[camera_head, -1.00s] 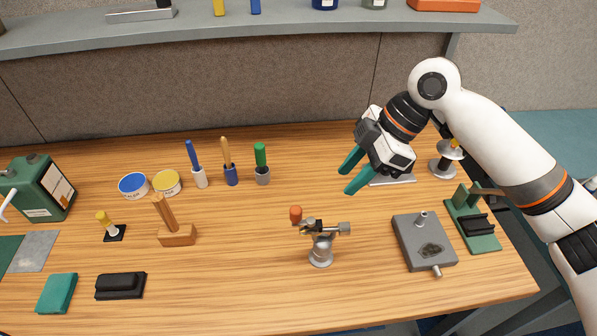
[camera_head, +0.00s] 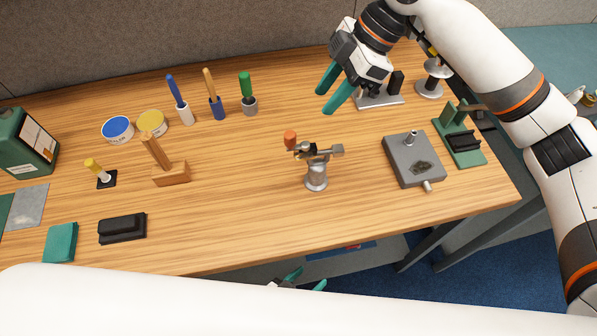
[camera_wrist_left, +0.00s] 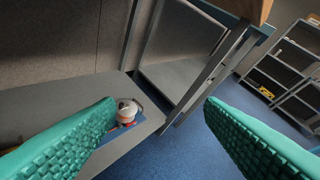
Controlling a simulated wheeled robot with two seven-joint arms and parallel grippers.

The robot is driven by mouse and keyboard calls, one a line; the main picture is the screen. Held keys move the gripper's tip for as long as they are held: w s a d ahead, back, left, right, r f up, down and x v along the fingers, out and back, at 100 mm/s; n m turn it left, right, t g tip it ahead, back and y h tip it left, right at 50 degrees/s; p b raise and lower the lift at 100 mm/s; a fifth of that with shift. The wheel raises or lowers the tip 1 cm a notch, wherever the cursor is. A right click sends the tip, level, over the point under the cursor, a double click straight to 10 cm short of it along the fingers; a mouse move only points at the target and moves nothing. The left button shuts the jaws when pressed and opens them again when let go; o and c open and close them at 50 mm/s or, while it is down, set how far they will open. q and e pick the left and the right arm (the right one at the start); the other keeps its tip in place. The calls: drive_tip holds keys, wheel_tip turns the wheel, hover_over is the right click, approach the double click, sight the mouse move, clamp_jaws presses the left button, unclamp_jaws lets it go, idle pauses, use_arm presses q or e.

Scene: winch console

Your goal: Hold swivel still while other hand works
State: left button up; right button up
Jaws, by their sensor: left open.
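The swivel appears to be the small metal fixture (camera_head: 316,176) in the middle of the wooden table, with a round upright base, a crossbar on top and an orange knob at its left. My left gripper (camera_head: 306,281) is open and empty, below the table's front edge, well apart from the fixture. Most of it is hidden behind my white left arm. In the left wrist view its teal fingers (camera_wrist_left: 160,110) are spread, with nothing between them. My right gripper (camera_head: 324,101) is open and empty above the table, behind the fixture and not touching it.
A grey block with a peg (camera_head: 414,160) and a green stand (camera_head: 459,136) are to the right. A wooden block with a handle (camera_head: 171,174) and a black block (camera_head: 122,228) are to the left. The table's front edge lies between my left gripper and the fixture.

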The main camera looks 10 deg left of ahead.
use_arm(q)
drive_tip(key=d+r+t+h, duration=0.2)
drive_tip(key=d+r+h, duration=0.45)
drive_tip(key=r, duration=0.75)
wheel_tip(320, 180, up, 14)
drive_tip(key=m+t+y, duration=0.3)
drive_tip(key=t+y, duration=0.1)
drive_tip(key=y, duration=0.2)
hover_over(312, 177)
drive_tip(key=v, duration=0.5)
wheel_tip(312, 177, down, 7)
drive_tip(key=shift+s+a+f, duration=0.1)
drive_tip(key=shift+s, duration=0.05)
drive_tip(key=x, duration=0.7)
drive_tip(key=shift+w, duration=0.2)
clamp_jaws()
